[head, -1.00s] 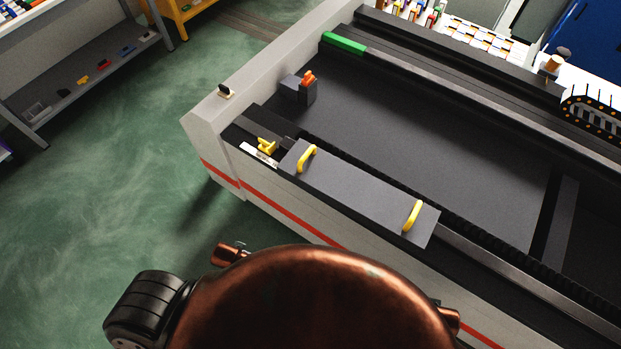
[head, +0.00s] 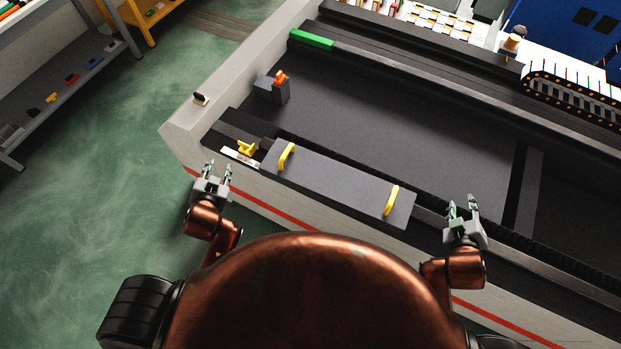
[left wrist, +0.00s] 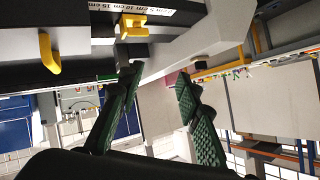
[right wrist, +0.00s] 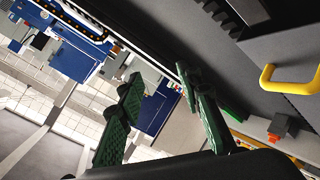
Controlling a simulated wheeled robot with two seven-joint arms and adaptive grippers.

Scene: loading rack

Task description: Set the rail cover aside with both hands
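The rail cover (head: 335,184) is a flat dark grey plate lying along the near rail of the machine. It has two yellow handles, a left one (head: 286,157) and a right one (head: 391,200). My left gripper (head: 218,170) is open and empty, left of the cover and apart from it. My right gripper (head: 463,207) is open and empty, to the right of the cover's right end. The left wrist view shows a yellow handle (left wrist: 48,54) at its left edge. The right wrist view shows a yellow handle (right wrist: 290,82) at its right edge.
A yellow clamp (head: 246,148) sits just left of the cover, by a white scale strip (head: 240,157). An orange-topped block (head: 279,88) stands on the machine bed. A green bar (head: 311,40) lies on the far rail.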

